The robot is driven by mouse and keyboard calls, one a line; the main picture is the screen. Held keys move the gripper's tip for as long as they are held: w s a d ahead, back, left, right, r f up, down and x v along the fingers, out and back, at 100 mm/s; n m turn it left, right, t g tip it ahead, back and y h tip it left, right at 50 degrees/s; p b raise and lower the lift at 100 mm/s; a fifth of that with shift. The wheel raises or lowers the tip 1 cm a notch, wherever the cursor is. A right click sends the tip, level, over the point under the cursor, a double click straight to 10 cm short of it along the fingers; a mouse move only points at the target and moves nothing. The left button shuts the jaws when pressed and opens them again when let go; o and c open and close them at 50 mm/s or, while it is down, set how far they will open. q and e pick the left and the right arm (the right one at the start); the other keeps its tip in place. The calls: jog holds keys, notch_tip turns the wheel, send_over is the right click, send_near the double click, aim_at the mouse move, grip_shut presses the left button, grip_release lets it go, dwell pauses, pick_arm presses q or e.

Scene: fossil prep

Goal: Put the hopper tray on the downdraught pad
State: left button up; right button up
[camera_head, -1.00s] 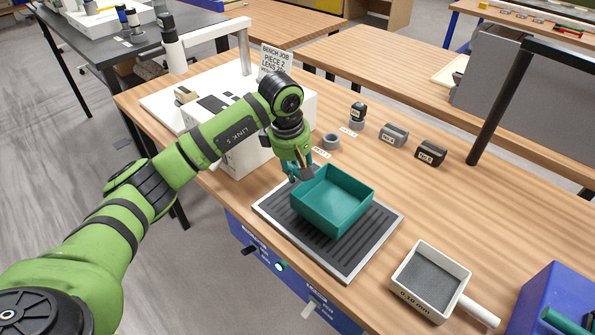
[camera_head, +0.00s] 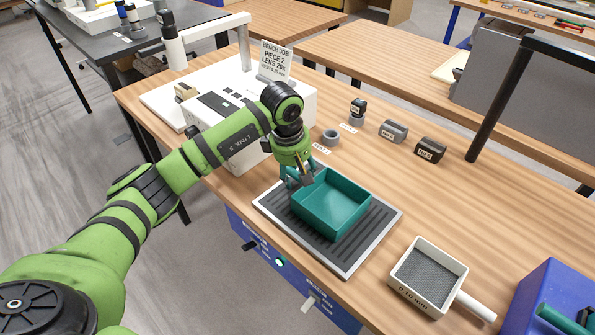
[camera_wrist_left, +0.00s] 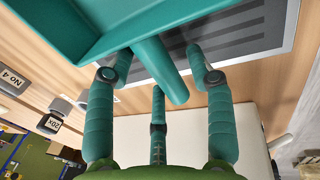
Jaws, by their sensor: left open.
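The hopper tray (camera_head: 330,212) is a teal open box, empty inside. It appears to rest flat on the downdraught pad (camera_head: 378,237), a dark ribbed plate with a pale metal rim. My left gripper (camera_head: 298,177) is at the tray's far left side. In the left wrist view, the tray (camera_wrist_left: 60,28) fills the upper left and its bar-like handle (camera_wrist_left: 152,62) comes down between my open teal fingers (camera_wrist_left: 160,78). The fingers stand apart around the handle. The ribbed pad (camera_wrist_left: 240,32) shows behind. My right gripper is not in view.
A white sieve (camera_head: 428,278) with a handle lies right of the pad, and a blue box (camera_head: 555,295) stands at the lower right corner. A white instrument (camera_head: 235,150) stands close behind my left arm. Small labelled blocks (camera_head: 394,131) sit farther back. The bench's right middle is clear.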

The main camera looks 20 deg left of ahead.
pick_arm(q)
jog(key=shift+r+b, duration=0.3)
jog(key=shift+r, duration=0.2)
notch_tip(320, 180, up, 11)
jog(key=s+b, duration=0.2)
jog(key=shift+s+a+b, duration=0.15)
jog(key=shift+a+b, duration=0.25)
jog(key=shift+d, duration=0.1)
